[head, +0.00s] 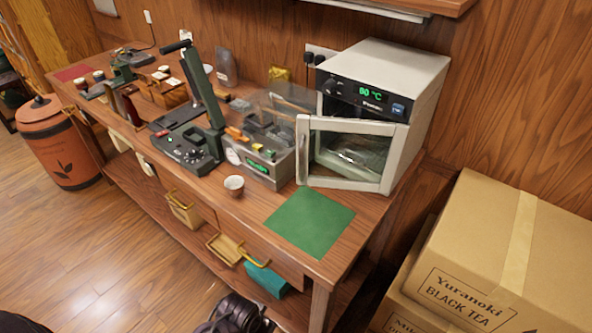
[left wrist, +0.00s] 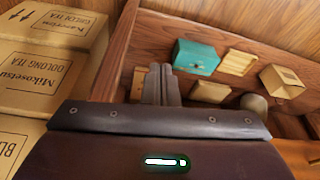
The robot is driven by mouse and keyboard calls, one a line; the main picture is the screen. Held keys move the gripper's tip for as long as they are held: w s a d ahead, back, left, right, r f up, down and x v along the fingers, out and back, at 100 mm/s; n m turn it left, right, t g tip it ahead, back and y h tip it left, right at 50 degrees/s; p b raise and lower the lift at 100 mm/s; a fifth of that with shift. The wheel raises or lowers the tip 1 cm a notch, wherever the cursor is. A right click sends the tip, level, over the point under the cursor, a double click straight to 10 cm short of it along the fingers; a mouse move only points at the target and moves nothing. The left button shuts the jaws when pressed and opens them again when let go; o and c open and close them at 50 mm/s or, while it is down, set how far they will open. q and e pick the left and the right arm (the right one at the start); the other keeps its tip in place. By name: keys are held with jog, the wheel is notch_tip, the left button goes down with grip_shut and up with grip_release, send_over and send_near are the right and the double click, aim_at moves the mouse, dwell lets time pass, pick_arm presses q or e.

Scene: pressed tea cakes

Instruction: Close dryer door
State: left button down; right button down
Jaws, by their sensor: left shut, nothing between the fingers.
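The dryer (head: 425,75) is a white box oven with a dark control panel and a green temperature display, at the back right of the wooden table. Its door (head: 390,158), a pale frame around a glass pane, stands swung open toward the front. A shelf or tray inside shows dimly through the glass. My left gripper (left wrist: 161,84) is shut and empty in the left wrist view, in front of the table's wooden edge and lower shelf, away from the door. The dryer is not in that view. My right gripper is not in view.
A green mat (head: 310,222) lies in front of the door, with a small cup (head: 234,185) to its left. A grey machine (head: 260,165) stands close left of the dryer. Cardboard tea boxes (head: 500,240) are stacked at the right. A teal box (left wrist: 196,57) sits on the lower shelf.

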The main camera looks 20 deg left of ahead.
pick_arm(q)
notch_tip(320, 180, up, 16)
jog(key=w+m+t, duration=0.2)
jog(key=w+t, duration=0.1)
jog(key=m+t, duration=1.2)
jog(key=m, duration=0.2)
send_near(300, 162)
jog(key=w+p, duration=0.4)
jog(key=w, duration=0.2)
jog(key=shift+w, duration=0.45)
jog(key=shift+f, duration=0.1)
